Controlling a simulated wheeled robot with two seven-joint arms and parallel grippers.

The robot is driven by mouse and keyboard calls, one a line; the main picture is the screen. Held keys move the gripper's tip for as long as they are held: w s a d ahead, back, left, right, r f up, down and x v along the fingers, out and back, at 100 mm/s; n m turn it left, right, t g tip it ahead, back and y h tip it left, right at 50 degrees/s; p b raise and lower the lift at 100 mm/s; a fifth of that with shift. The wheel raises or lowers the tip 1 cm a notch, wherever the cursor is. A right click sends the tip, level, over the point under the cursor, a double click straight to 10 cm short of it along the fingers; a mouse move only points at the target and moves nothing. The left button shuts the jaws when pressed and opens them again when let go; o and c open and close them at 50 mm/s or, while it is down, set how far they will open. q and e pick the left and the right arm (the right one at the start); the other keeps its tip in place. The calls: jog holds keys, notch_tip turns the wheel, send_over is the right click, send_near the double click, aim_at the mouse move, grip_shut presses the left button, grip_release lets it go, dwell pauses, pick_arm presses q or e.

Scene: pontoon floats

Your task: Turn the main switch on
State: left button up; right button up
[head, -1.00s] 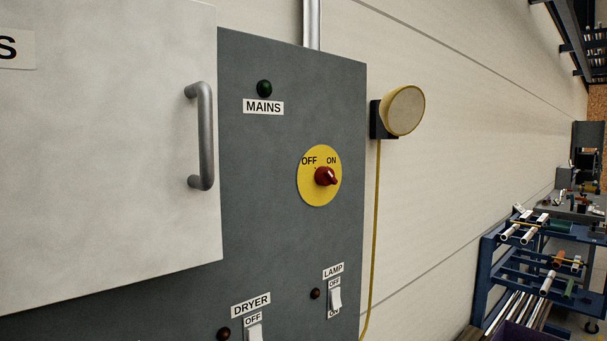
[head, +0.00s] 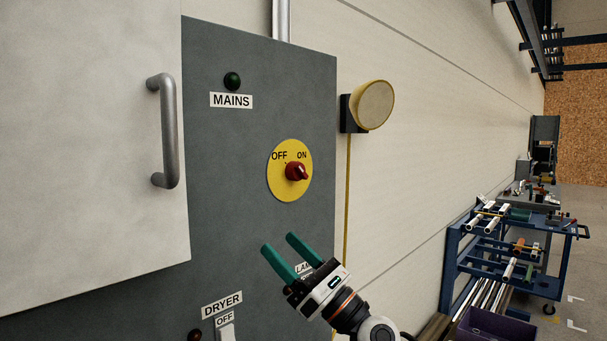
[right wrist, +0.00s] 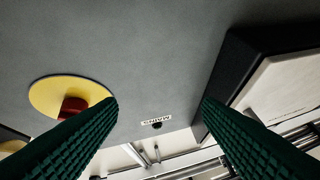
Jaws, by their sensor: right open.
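The main switch is a red knob (head: 297,172) on a round yellow plate (head: 282,185) marked OFF and ON, on the grey panel. I cannot tell for sure which mark the knob points to. The green MAINS lamp (head: 232,81) above it looks dark. My right gripper (head: 279,243) is open and empty, below the yellow plate and apart from it. In the right wrist view the red knob (right wrist: 72,107) is left of the space between the fingers (right wrist: 159,102), partly behind the left finger. My left gripper is not in view.
A pale cabinet door with a bar handle (head: 168,130) stands left of the switch. The DRYER switch (head: 226,331) is low on the panel; the LAMP label is partly hidden by my gripper. A yellow round lamp (head: 374,105) with a cable is right of the panel. A blue cart (head: 455,262) stands further right.

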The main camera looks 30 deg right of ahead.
notch_tip(320, 180, up, 6)
jog(key=w+d+n+g+y, duration=0.15)
jog(key=n+g, duration=0.35)
jog(key=n, duration=0.7)
jog(key=n+h, duration=0.4)
jog(key=h, duration=0.5)
send_near(304, 173)
jog(key=shift+t+y, duration=0.25)
jog(key=shift+t, duration=0.05)
jog(key=p+x, duration=0.6)
jog(key=x, duration=0.3)
jog(key=shift+f, duration=0.1)
jog(key=shift+w+a+f, duration=0.15)
jog(key=shift+w, duration=0.3)
jog(key=c, duration=1)
